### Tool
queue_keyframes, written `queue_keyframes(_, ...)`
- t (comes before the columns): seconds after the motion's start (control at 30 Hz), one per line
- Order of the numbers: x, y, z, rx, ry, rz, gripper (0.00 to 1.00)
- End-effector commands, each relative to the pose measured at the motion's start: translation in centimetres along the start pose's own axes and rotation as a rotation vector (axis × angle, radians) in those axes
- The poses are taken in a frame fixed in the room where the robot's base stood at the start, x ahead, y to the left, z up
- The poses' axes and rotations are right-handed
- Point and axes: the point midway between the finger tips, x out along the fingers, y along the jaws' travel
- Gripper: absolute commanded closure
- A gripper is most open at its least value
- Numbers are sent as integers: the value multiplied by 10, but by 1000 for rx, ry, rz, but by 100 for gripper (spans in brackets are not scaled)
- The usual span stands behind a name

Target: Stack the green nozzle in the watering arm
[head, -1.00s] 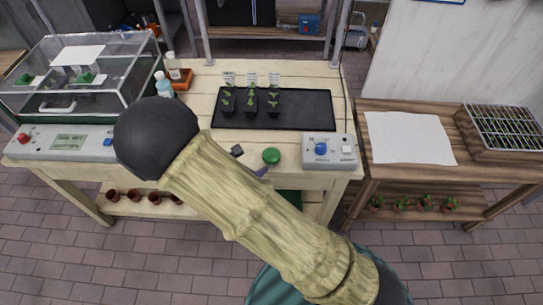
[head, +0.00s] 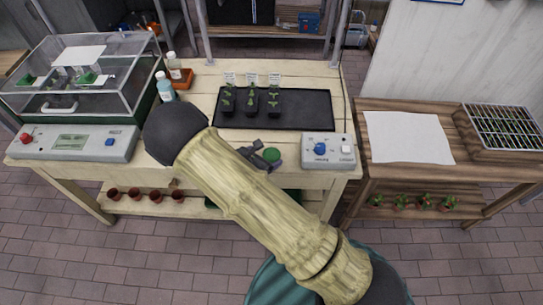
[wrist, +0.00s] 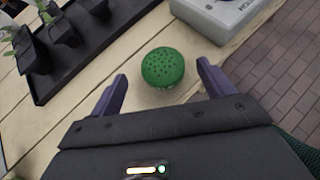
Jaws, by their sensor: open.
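The green nozzle (head: 272,155) is a round, domed piece with small holes in its top. It sits on the pale wooden bench near the front edge, and the wrist view shows it clearly (wrist: 163,67). My gripper (wrist: 163,72) is open, with one purple-grey finger at the left and one at the right of the nozzle, both apart from it. I cannot pick out the watering arm with certainty.
A grey control box (head: 328,150) with a blue knob stands right of the nozzle. A black tray (head: 310,110) with potted seedlings lies behind. A clear-lidded case (head: 110,88) and bottles (head: 166,88) stand left. The side table (head: 385,172) holds white paper (head: 408,137).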

Motion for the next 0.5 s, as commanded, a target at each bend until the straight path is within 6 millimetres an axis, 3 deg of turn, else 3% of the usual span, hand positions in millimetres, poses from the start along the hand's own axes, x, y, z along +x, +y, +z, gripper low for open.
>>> queue_keyframes(0.3, 39, -3, -3, 0, 0, -3, 19)
queue_keyframes(0.5, 47, -3, -5, 0, 0, 1, 19)
